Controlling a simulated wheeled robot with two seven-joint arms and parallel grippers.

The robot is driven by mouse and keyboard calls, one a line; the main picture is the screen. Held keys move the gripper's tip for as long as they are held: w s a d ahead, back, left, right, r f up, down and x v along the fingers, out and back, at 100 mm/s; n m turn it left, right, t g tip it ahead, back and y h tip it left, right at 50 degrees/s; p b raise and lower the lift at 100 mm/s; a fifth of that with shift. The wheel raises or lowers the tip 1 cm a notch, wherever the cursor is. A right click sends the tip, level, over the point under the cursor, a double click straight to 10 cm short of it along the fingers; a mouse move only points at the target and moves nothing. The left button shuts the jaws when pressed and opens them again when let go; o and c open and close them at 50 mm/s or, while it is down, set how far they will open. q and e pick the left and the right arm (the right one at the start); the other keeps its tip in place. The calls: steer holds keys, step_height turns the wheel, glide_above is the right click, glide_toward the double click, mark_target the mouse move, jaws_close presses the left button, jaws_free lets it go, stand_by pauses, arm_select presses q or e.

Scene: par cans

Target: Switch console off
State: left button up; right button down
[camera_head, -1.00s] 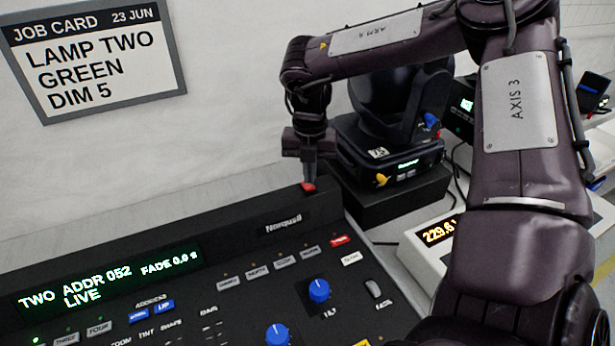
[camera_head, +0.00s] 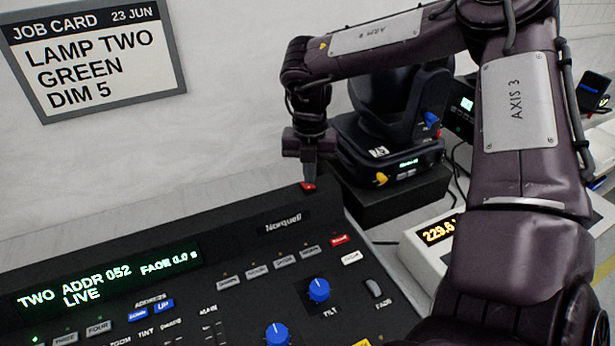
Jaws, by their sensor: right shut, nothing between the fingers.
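The black console (camera_head: 240,247) fills the lower left of the head view. Its lit display (camera_head: 110,278) reads "TWO ADDR 052 LIVE FADE 0.0 s". A small red switch (camera_head: 308,187) sits at the console's back top edge, at its right end. My right gripper (camera_head: 309,178) is shut and empty, pointing down, with its tips right at the red switch. The fingertips partly cover the switch, and I cannot tell whether they press it. My left gripper is not in view.
A moving-head lamp (camera_head: 390,150) stands on a black box just right of my gripper. A white meter (camera_head: 432,240) reading 229.6 lies right of the console. A job card (camera_head: 95,55) hangs on the wall. The console face carries blue knobs (camera_head: 319,290) and several buttons.

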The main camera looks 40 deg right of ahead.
mark_target(310, 187)
steer(key=shift+s+f+b, duration=0.1)
steer(key=shift+f+b, duration=0.55)
steer(key=shift+f, duration=0.2)
stand_by(0.4)
steer(key=shift+r+p, duration=0.65)
steer(key=shift+r, duration=0.2)
steer(key=shift+r+p, duration=1.75)
steer(key=shift+r, duration=0.95)
steer(key=shift+f, duration=0.1)
